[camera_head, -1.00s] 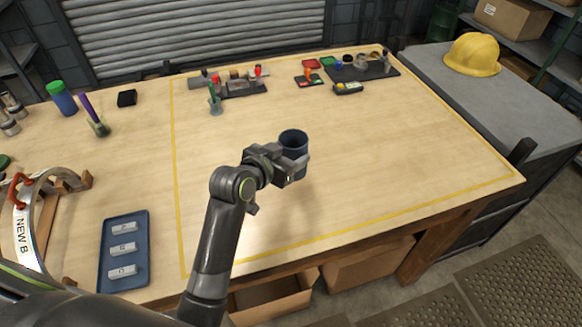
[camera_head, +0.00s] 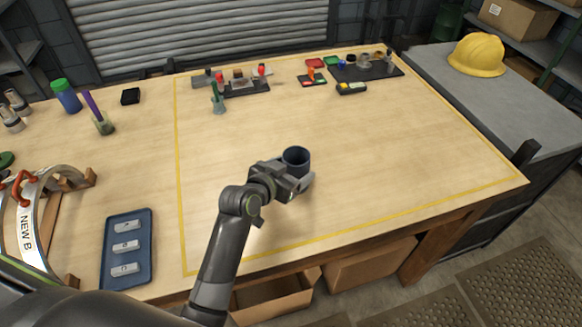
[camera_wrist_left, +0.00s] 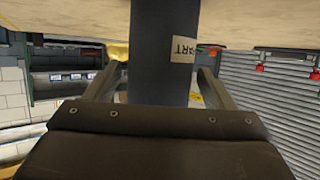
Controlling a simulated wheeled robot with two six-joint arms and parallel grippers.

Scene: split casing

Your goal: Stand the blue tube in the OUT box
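The blue tube (camera_head: 297,159) is dark blue, round and open at the top, and stands about upright. It is near the middle of the table, inside the yellow outline. My left gripper (camera_head: 299,180) is shut on it from the near side. In the left wrist view, the tube (camera_wrist_left: 160,50) runs between the two fingers (camera_wrist_left: 162,82), and a pale label with partly readable print shows on it. I cannot tell whether its base clears the table. No box marked OUT can be read. My right gripper is not in view.
A blue tray (camera_head: 147,262) with labelled grey blocks lies left on the table (camera_head: 400,150). Small tools and dark holders line the back. An open cardboard box (camera_head: 285,309) is below the front edge, with another box (camera_head: 370,267) beside it. The outlined area's right side is clear.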

